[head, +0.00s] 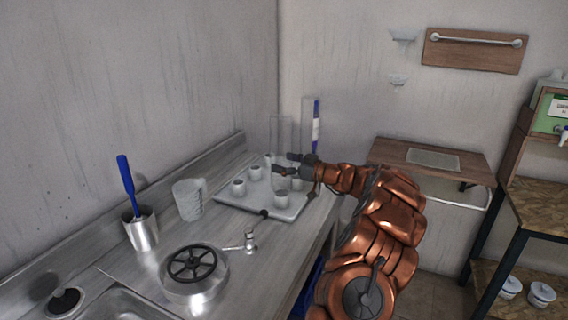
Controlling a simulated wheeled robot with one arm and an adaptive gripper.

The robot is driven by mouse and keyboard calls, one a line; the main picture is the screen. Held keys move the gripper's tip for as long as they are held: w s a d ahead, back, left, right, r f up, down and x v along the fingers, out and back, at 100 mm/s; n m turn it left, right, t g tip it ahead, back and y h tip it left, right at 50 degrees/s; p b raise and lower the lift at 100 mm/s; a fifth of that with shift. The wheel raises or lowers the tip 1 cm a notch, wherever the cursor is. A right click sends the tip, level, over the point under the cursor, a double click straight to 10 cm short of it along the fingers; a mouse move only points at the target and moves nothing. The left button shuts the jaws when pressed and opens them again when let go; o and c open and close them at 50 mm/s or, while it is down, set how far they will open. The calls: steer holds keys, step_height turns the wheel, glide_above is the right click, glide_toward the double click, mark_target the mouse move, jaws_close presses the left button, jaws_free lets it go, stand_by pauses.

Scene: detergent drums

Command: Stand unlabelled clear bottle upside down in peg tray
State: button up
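A tall, clear, unlabelled bottle (279,132) stands upright in outline over the back right part of the peg tray (235,203). Its see-through wall makes its ends hard to tell. My gripper (284,165) is at the bottle's lower half, its dark fingers apart on the near side or around it. I cannot tell whether they touch it. A second clear bottle (307,112) with a blue and white strip stands just behind, to the right. The pale tray holds several short white cup-like pegs (238,187); my gripper and arm hide part of its right side.
A clear jug (188,200) stands left of the tray. A metal cup with a blue-handled brush (141,230), a round metal pot (193,268) and a small tap (249,241) are nearer. A wooden wall shelf (390,153) is at the right, beyond my arm.

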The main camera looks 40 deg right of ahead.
steer(key=shift+o, duration=0.3)
steer(key=shift+s, duration=0.1)
steer(key=v, duration=1.1)
steer(key=shift+s+d, duration=0.3)
